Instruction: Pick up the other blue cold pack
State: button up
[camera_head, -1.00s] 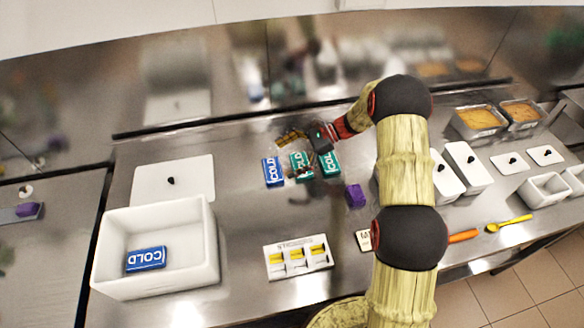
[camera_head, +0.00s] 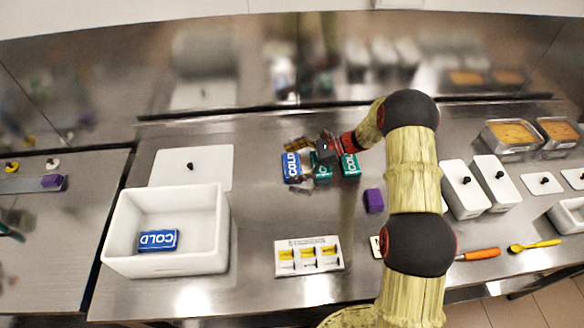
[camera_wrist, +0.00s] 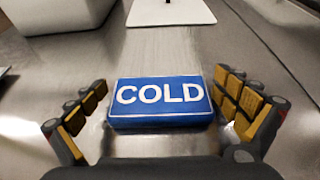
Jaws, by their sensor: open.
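A blue cold pack (camera_head: 291,167) lies on the steel counter at the left end of a row with two green packs. In the wrist view this blue pack (camera_wrist: 161,101), marked COLD, lies flat between my open fingers, with a gap on each side. My gripper (camera_head: 308,162) is above the row in the head view and hides part of the middle green pack (camera_head: 322,170). It shows open and empty in the wrist view (camera_wrist: 160,112). Another blue cold pack (camera_head: 158,241) lies inside the white box (camera_head: 222,235) at the left.
The second green pack (camera_head: 350,165) is at the row's right end. A purple block (camera_head: 374,200) and a tray with yellow pieces (camera_head: 308,270) are nearer the front. A white lid (camera_head: 215,170) lies behind the box. Counter between box and row is clear.

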jog(key=c, duration=1.1)
jog(key=shift+o, duration=0.2)
jog(key=shift+r, duration=0.15)
